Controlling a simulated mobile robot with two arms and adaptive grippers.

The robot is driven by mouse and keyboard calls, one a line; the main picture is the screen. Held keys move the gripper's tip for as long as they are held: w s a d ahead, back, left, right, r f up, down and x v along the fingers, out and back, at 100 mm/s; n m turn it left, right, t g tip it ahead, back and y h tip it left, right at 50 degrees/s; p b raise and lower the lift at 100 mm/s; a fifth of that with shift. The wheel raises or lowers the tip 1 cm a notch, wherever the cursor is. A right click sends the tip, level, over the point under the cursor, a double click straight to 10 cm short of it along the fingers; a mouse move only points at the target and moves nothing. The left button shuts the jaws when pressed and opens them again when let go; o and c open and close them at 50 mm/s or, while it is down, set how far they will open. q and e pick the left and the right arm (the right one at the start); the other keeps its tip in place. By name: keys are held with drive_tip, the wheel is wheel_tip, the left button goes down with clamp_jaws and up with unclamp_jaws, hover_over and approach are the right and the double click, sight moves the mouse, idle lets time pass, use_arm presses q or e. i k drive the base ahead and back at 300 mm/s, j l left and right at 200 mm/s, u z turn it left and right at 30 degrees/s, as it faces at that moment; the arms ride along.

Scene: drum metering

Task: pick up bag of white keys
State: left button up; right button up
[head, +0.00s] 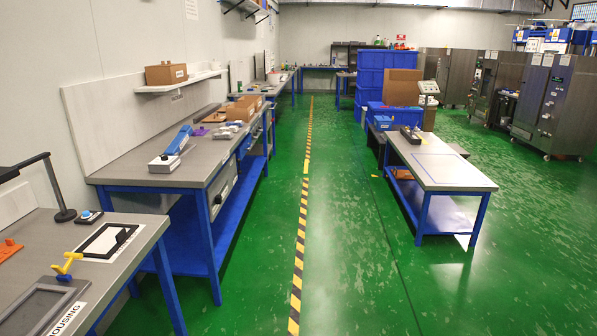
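I cannot make out a bag of white keys in the head view. Small whitish items (224,131) lie on the long grey workbench (150,145) at the left, too small to identify. A blue and white device (178,143) stands nearer on the same bench. Neither of my grippers is in view.
A nearer bench (140,237) at lower left holds a grey frame and a yellow tool. A low blue-legged table (450,172) stands at right, with blue crates (370,75) behind it. The green aisle (335,240) with a striped floor line is clear.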

sight(234, 129)
drive_tip(key=i, duration=1.65)
drive_tip(key=i+u, duration=0.1)
drive_tip(key=i, duration=0.45)
drive_tip(key=i+l+u, duration=0.1)
drive_tip(key=i, duration=0.45)
drive_tip(key=i+l+u, duration=0.15)
drive_tip(key=i, duration=0.4)
drive_tip(key=i+l+u, duration=0.15)
drive_tip(key=i+u, duration=0.3)
drive_tip(key=i+l+u, duration=0.3)
drive_tip(key=u, duration=0.15)
drive_tip(key=i+l+u, duration=0.3)
drive_tip(key=l+u, duration=0.15)
drive_tip(key=i+l+u, duration=0.2)
drive_tip(key=l+u, duration=0.25)
